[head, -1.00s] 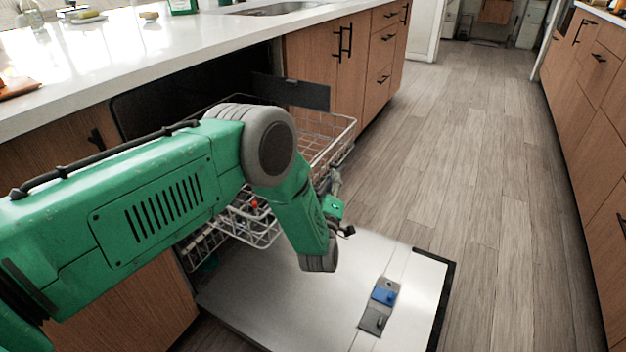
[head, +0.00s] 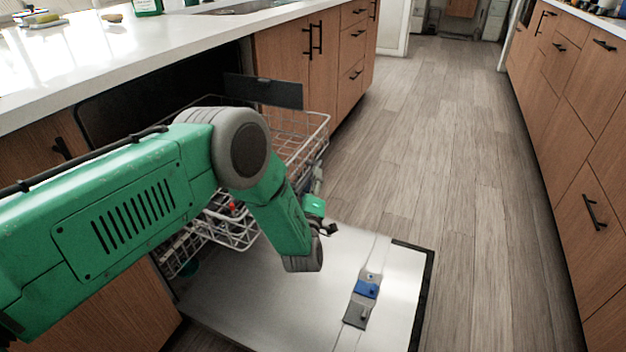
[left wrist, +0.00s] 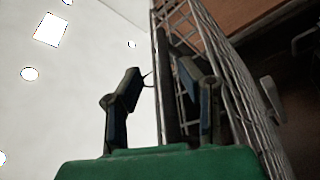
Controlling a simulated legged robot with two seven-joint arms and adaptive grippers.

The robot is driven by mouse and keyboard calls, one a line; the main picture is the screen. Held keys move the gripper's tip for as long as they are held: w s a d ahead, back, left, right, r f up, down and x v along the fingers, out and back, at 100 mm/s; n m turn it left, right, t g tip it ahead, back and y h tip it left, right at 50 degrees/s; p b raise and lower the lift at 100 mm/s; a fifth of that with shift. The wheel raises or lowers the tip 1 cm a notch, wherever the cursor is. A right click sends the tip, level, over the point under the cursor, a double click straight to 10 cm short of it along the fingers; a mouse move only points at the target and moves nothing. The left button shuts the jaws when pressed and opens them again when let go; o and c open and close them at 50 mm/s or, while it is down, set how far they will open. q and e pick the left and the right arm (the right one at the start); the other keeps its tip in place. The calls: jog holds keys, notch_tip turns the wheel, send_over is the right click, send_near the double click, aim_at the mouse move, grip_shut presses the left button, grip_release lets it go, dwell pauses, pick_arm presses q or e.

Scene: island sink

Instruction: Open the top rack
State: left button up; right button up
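The top rack (head: 303,135) is a white wire basket that stands out from the dishwasher under the counter. My left arm hides part of it. My left gripper (head: 318,208) is at the rack's front right side, partly hidden behind my own wrist. In the left wrist view, the gripper (left wrist: 158,98) has its two fingers spread apart. The rack's wire side (left wrist: 232,85) runs close by the right finger, and the rack's edge shows between the fingers. Contact cannot be told. My right gripper is not in view.
The dishwasher door (head: 270,300) lies open below, with a blue and grey dispenser (head: 362,298) on it. The lower rack (head: 232,232) is partly out under the top rack. A white counter (head: 110,62) is above. Wooden floor (head: 440,140) is clear to the right.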

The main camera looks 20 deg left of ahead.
pick_arm(q)
jog(key=v, duration=1.1)
jog(key=shift+s+d, duration=0.25)
jog(key=shift+s, duration=0.1)
jog(key=shift+f, duration=0.15)
